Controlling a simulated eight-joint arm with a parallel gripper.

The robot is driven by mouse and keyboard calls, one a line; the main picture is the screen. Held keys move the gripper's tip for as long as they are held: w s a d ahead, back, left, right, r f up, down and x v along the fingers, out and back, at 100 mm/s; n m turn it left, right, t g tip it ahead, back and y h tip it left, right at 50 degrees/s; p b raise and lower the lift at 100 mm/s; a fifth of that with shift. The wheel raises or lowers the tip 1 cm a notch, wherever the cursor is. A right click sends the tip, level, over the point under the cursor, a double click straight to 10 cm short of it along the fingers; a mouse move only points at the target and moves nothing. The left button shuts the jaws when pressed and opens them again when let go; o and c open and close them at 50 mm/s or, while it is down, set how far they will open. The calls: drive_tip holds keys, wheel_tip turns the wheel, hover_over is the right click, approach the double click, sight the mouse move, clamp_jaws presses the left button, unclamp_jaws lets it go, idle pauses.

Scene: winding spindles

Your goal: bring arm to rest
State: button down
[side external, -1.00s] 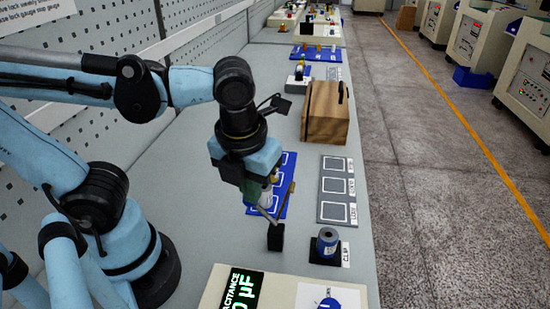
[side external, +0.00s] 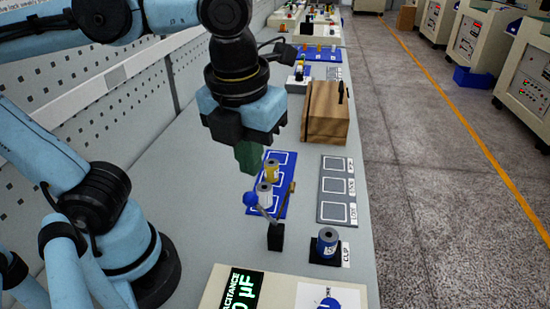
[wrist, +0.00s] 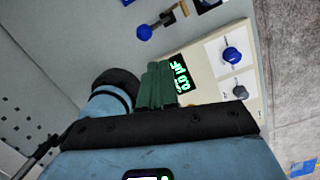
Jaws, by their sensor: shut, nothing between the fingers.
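My gripper (side external: 248,158) is shut and empty, its green fingers pressed together. In the side external view it hangs above the bench, over the far left part of the blue tray (side external: 284,200) and clear of everything below. In the wrist view my gripper (wrist: 158,72) points toward the capacitance meter (wrist: 210,62), with its fingers together and nothing between them.
A lever with a blue knob (side external: 251,198) stands in front of the tray, which holds a yellow spool (side external: 271,171) and a white spool (side external: 265,194). A blue spool (side external: 327,242) stands at the clip.

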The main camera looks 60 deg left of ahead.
drive_tip(key=w+a+f+n+t, duration=0.3)
drive_tip(key=w+a+f+n, duration=0.1)
drive_tip(key=n, duration=1.1)
drive_tip(key=w+a+f+n+t+h, duration=0.1)
drive_tip(key=w+a+f+n, duration=0.3)
drive_tip(key=n, duration=1.1)
drive_tip(key=shift+w+a+f+t, duration=0.25)
drive_tip(key=shift+w+a+t, duration=0.15)
drive_tip(key=shift+a+t, duration=0.45)
